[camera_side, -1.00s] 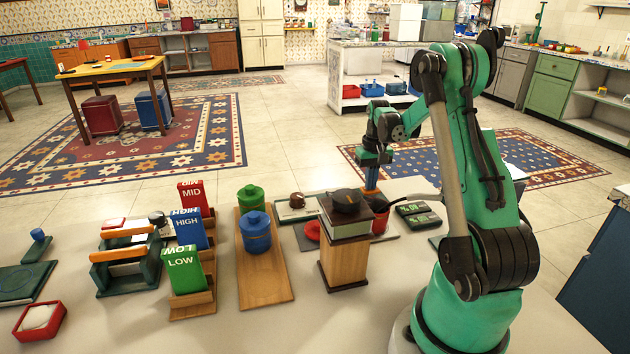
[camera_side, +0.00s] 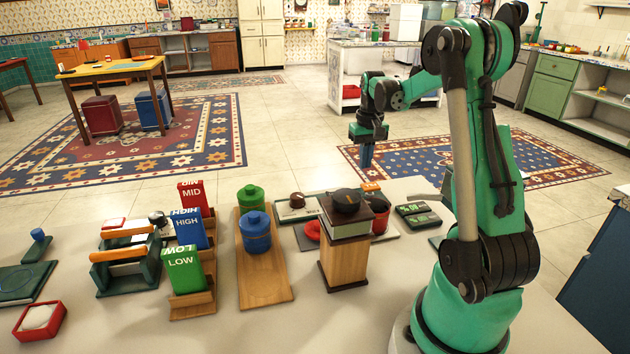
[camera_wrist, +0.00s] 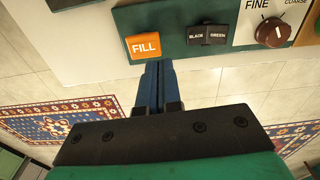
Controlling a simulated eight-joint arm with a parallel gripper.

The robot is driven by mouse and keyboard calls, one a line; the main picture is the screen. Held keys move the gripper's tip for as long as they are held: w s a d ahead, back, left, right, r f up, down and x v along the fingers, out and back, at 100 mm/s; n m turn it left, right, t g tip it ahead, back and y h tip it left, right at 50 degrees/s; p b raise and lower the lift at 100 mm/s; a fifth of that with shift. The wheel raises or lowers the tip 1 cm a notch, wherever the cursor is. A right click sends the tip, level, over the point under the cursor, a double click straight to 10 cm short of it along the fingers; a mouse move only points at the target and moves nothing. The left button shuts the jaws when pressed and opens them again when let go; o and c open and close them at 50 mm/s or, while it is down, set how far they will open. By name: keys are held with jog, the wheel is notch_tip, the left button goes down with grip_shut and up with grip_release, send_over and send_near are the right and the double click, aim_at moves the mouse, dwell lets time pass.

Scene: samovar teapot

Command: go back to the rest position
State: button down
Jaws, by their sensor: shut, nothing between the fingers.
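My gripper (camera_side: 367,158) hangs above the far edge of the table in the side view, its blue fingers pointing down and together, holding nothing. In the wrist view the blue fingers (camera_wrist: 152,88) lie side by side and shut, close to an orange button marked FILL (camera_wrist: 144,46) in the picture. The gripper is apart from everything in the side view. A dark teapot (camera_side: 346,201) sits on top of a wooden stand (camera_side: 343,257). A red vessel (camera_side: 380,217) is partly hidden behind that stand.
Green and blue canisters (camera_side: 256,232) stand on a wooden board. LOW, HIGH and MID boxes (camera_side: 184,268) stand in wooden holders to the left. A switch marked BLACK and GREEN (camera_wrist: 207,35) and a FINE/COARSE knob (camera_wrist: 271,32) show in the wrist view. The air around the gripper is clear.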

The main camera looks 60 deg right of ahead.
jog(key=w+a+r+n+t+h, duration=0.1)
jog(key=w+a+r+n+t, duration=0.15)
jog(key=a, duration=0.55)
jog(key=w+a+r+n+t, duration=0.1)
jog(key=w+a+r+n, duration=0.15)
jog(key=a, duration=0.55)
jog(key=s+a+n+t+y, duration=0.1)
jog(key=s+a+n+t, duration=0.2)
jog(key=a, duration=1.1)
jog(key=shift+s, duration=0.35)
jog(key=shift+t, duration=0.25)
